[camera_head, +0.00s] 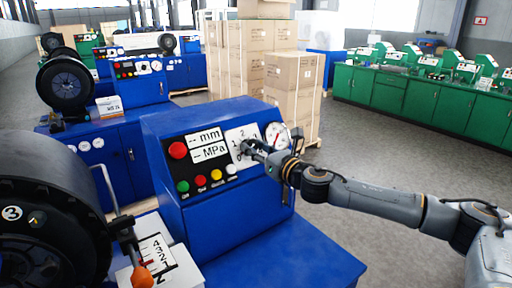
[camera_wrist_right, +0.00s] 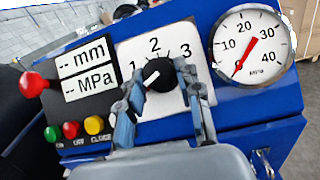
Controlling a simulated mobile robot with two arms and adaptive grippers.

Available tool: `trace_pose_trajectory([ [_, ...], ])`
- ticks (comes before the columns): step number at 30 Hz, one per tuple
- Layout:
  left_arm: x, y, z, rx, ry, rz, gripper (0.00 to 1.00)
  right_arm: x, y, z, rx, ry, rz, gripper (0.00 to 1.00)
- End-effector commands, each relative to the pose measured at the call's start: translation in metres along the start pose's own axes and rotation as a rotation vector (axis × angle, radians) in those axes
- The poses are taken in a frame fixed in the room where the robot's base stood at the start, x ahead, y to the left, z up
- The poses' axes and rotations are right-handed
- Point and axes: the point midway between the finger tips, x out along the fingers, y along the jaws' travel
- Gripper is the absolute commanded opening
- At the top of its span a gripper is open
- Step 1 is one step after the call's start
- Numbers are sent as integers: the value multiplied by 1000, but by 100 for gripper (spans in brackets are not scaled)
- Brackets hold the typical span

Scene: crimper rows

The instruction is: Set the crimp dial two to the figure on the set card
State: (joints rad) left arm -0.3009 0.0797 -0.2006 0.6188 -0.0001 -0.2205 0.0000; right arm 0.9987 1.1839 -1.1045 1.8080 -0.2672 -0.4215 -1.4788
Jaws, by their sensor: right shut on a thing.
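The dial is a black knob (camera_wrist_right: 166,80) with a white mark, on a white plate (camera_head: 241,134) of the blue crimper's sloped panel. Figures 1, 2 and 3 show around it in the right wrist view; the lower part of the scale is hidden by my gripper. The white mark is on the knob's left side, slanting; I cannot tell exactly which figure it indicates. My right gripper (camera_wrist_right: 160,82) is shut on the knob, one finger on each side. It also shows in the head view (camera_head: 256,151). I cannot pick out a readable set card.
Right of the dial is a pressure gauge (camera_wrist_right: 247,45), its needle near 0. Left are mm and MPa displays showing dashes, a red button (camera_wrist_right: 33,85) and coloured buttons. A lever with an orange knob (camera_head: 141,277) stands front left. Stacked cartons (camera_head: 293,85) stand behind.

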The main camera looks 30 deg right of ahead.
Motion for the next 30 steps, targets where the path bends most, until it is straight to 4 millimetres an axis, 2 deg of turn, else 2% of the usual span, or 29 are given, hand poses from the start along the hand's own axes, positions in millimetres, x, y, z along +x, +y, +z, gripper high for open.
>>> trace_pose_trajectory([
  [30,-81,-2,-9,-1,3,-1,32,2,10,4,697,-26,-466,3],
])
